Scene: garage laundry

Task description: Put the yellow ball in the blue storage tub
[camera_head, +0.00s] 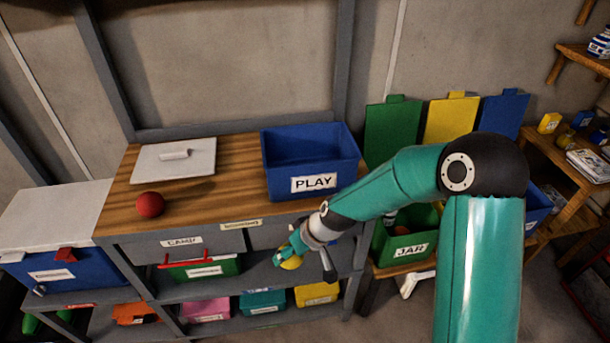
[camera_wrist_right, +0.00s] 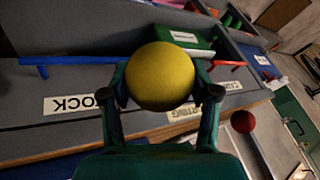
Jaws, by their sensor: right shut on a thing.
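The yellow ball (camera_wrist_right: 160,76) is held between the two fingers of my right gripper (camera_wrist_right: 162,95) in the right wrist view. In the head view the ball (camera_head: 291,262) shows partly at the tip of my right gripper (camera_head: 297,247), in front of the shelf unit and below the worktop's front edge. The blue storage tub (camera_head: 313,155), labelled PLAY, stands on the wooden worktop, above and behind the gripper. Its visible inside looks empty. My left gripper is not in view.
A red ball (camera_head: 150,204) and a white lid (camera_head: 173,160) lie on the worktop (camera_head: 225,185) left of the tub. A green bin labelled JAR (camera_head: 410,247) stands at the right. Colored bins (camera_head: 262,301) fill the lower shelf. A blue cooler (camera_head: 65,272) is at the left.

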